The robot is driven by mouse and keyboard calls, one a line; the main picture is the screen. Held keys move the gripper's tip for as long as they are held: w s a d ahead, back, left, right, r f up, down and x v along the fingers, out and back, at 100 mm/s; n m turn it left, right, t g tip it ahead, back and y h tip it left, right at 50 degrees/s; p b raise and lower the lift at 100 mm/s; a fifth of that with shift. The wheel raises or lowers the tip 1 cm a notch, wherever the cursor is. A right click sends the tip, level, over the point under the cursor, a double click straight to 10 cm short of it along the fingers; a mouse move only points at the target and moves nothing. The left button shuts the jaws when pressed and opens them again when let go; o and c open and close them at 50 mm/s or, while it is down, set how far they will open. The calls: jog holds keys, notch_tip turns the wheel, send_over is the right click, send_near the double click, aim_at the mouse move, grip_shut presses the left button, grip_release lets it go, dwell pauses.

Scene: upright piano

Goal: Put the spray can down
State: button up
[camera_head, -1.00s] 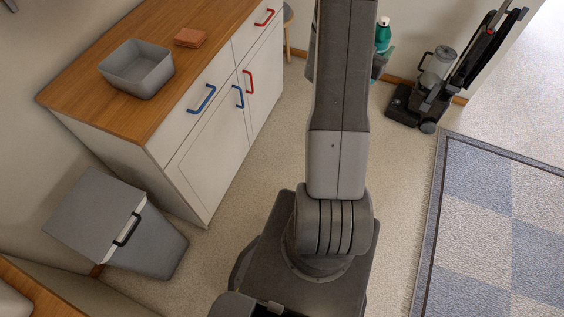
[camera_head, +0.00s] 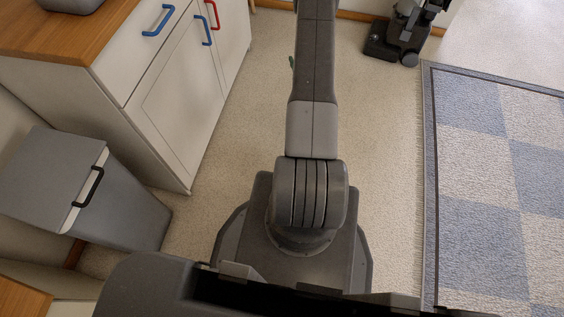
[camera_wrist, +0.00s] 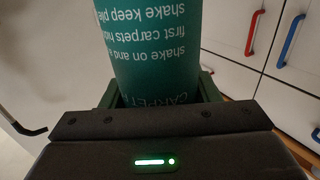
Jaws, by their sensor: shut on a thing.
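The spray can (camera_wrist: 155,50) is a green cylinder with white printed text that appears upside down in the wrist view. My gripper (camera_wrist: 158,92) is shut on it, with the green finger pieces at either side of its lower part in that picture. The can's ends are not visible there. In the head view my arm hides the gripper and nearly all of the can. Only a small green bit shows beside the arm, too small to identify.
A white cabinet (camera_head: 165,105) with blue and red handles stands at left, a grey bin (camera_head: 125,205) below it. A checkered rug (camera_head: 490,180) lies at right. A vacuum cleaner (camera_head: 402,40) stands at the back. Bare floor (camera_head: 385,150) lies between arm and rug.

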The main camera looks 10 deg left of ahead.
jog(key=s+a+f+n+g+y+b, duration=0.2)
jog(key=s+f+b, duration=0.2)
jog(key=f, duration=0.9)
jog(key=s+a+f+n+g+y+b, duration=0.2)
jog(key=s+f+b, duration=0.3)
jog(key=f, duration=0.8)
jog(key=s+a+f+n+g+y+b, duration=0.2)
jog(key=s+f+b, duration=0.3)
jog(key=f, duration=0.9)
jog(key=g+y+b, duration=0.1)
jog(key=b, duration=0.2)
jog(key=shift+n, duration=0.3)
jog(key=shift+s+f, duration=0.1)
jog(key=o, duration=1.4)
